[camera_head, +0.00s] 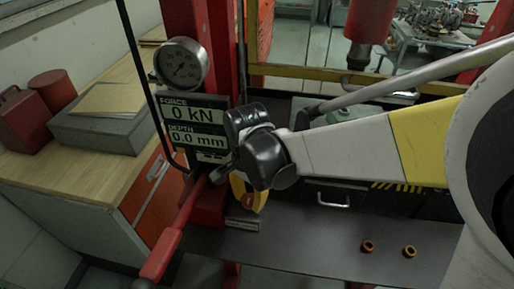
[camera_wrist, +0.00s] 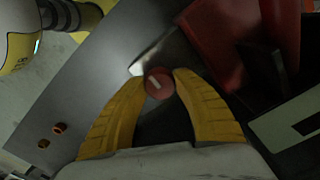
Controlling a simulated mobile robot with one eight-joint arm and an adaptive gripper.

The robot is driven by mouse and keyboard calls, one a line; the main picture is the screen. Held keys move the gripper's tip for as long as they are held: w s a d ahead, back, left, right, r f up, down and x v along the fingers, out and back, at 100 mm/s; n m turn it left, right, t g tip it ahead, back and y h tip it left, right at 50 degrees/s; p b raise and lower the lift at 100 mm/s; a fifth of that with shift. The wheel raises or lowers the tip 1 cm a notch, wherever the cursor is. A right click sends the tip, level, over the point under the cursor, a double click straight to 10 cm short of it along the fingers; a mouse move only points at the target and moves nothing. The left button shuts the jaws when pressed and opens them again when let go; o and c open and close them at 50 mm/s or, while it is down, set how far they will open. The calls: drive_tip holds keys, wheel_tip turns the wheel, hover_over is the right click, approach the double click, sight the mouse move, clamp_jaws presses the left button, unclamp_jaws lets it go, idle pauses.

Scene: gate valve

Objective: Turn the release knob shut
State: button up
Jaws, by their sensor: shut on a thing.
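The release knob (camera_wrist: 159,83) is a small round red knob with a pale bar mark on its face. In the wrist view it sits between the tips of the two yellow fingers of my gripper (camera_wrist: 158,80), which are shut on it from both sides. The pale bar lies tilted. In the head view my gripper (camera_head: 246,192) is low on the front of the red press column, just below the display panel (camera_head: 196,125). There the black wrist hides most of the fingers, and the knob shows only as a small red patch.
The display reads 0 kN and 0.0 mm, below a round gauge (camera_head: 181,63). A red-handled lever (camera_head: 163,251) sticks out lower left of my gripper. Two small orange-brown rings (camera_head: 367,246) lie on the dark bench (camera_head: 320,255). A wooden-topped cabinet (camera_head: 35,180) stands at left.

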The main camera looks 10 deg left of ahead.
sight(250, 199)
drive_tip(key=o, duration=1.2)
wheel_tip(250, 199, up, 12)
drive_tip(key=shift+d, duration=0.1)
drive_tip(key=s+d+f+n+t+b, duration=0.2)
drive_tip(key=d+f+b, duration=0.1)
drive_tip(key=d, duration=0.5)
drive_tip(key=s+d+f+n+t+b, duration=0.1)
drive_tip(key=d+f+n+t+b, duration=0.1)
drive_tip(key=d, duration=0.7)
drive_tip(key=s+d+f+n+t+b, duration=0.2)
drive_tip(key=d+f+t+b, duration=0.1)
drive_tip(key=d, duration=0.5)
drive_tip(key=shift+s+d+f+b, duration=0.2)
drive_tip(key=shift+s+f+b, duration=0.1)
drive_tip(key=shift+f+b, duration=0.2)
